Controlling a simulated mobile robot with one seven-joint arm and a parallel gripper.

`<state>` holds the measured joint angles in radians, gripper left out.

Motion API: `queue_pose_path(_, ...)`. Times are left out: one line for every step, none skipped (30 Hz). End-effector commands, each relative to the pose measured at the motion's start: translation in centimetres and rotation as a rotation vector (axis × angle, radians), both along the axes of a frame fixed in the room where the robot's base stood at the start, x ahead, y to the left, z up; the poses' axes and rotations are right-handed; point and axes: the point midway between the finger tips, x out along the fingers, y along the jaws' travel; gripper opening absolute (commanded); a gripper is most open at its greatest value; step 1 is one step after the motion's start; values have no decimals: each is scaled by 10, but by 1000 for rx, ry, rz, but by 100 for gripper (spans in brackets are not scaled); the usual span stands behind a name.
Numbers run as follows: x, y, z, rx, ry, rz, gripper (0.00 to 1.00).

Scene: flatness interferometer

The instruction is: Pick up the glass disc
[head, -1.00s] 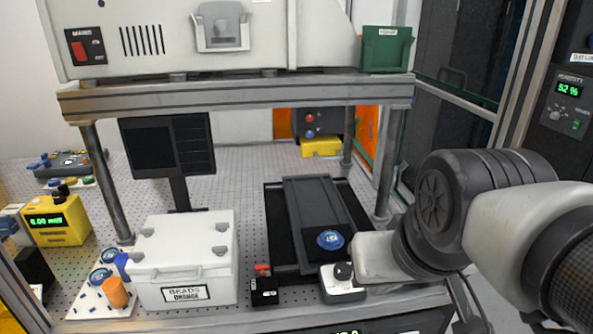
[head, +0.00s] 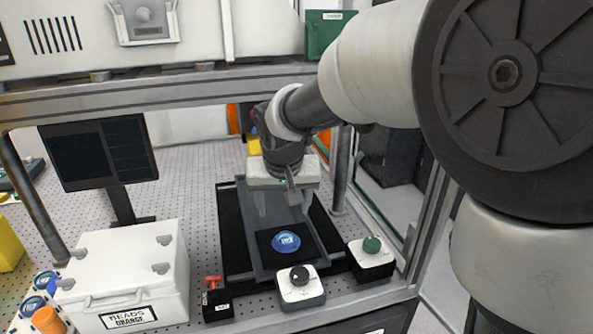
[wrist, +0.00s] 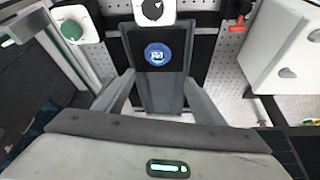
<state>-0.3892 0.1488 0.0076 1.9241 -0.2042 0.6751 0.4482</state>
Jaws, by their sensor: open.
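A round blue disc with a pale label, which looks like the glass disc (head: 286,242), lies on a black square pad at the front of a grey slide stage (head: 258,263). In the wrist view the disc (wrist: 158,54) shows beyond the fingertips, centred between them. My gripper (head: 284,210) is open and empty, pointing down over the stage just behind the disc. In the wrist view both fingers of my gripper (wrist: 159,80) are spread apart. The disc is fully visible and appears clear of the fingers.
A black-knob box (head: 300,287) and a green-knob box (head: 371,258) stand before the stage. A red-switch box (head: 215,299) and white case (head: 126,277) are left. The overhead shelf (head: 180,91) and its post (head: 341,170) bound the space.

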Motion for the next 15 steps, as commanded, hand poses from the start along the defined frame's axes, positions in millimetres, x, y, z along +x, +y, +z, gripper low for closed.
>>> queue_pose_path(3,2,-5,-1,3,2,63)
queue_pose_path(4,3,-9,-1,3,2,63)
queue_pose_path(7,3,-14,-2,3,1,63)
queue_pose_path(8,2,-19,-3,5,1,63)
queue_pose_path(11,2,-24,-3,5,2,63)
queue_pose_path(14,3,-33,-4,7,2,63)
queue_pose_path(17,3,-39,-4,6,2,63)
queue_pose_path(19,3,-45,-4,7,2,63)
queue_pose_path(23,3,-53,-3,6,1,63)
queue_pose_path(26,3,-59,-3,7,1,63)
queue_pose_path(29,3,-65,-3,6,0,63)
queue_pose_path(32,3,-73,-3,7,0,63)
queue_pose_path(35,3,-78,-2,5,-1,63)
queue_pose_path(37,3,-84,-3,6,0,63)
queue_pose_path(40,3,-90,-3,5,0,63)
